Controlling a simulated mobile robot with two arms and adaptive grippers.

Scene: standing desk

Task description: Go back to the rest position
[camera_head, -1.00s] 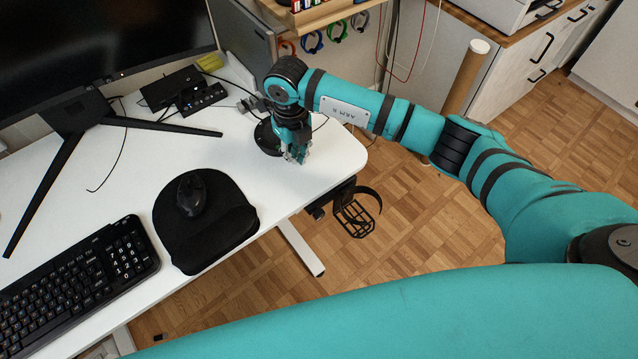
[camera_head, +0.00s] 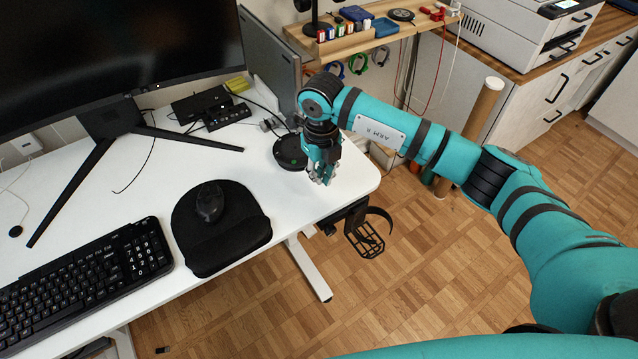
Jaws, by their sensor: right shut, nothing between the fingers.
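My right gripper (camera_head: 321,176) is over the right end of the white desk (camera_head: 150,240), pointing down, near the desk's edge. Its fingers are shut with nothing between them. A round black base (camera_head: 290,151) stands on the desk just left of and behind the gripper; I cannot tell whether they touch. My right arm comes in from the right side, over the floor. My left gripper is not in view.
A monitor (camera_head: 120,45), a keyboard (camera_head: 85,272), a mouse (camera_head: 210,203) on a black mouse pad (camera_head: 222,240) and small black boxes (camera_head: 226,117) are on the desk. A wooden shelf (camera_head: 352,40) is behind the arm. A cardboard tube (camera_head: 484,108) stands behind it.

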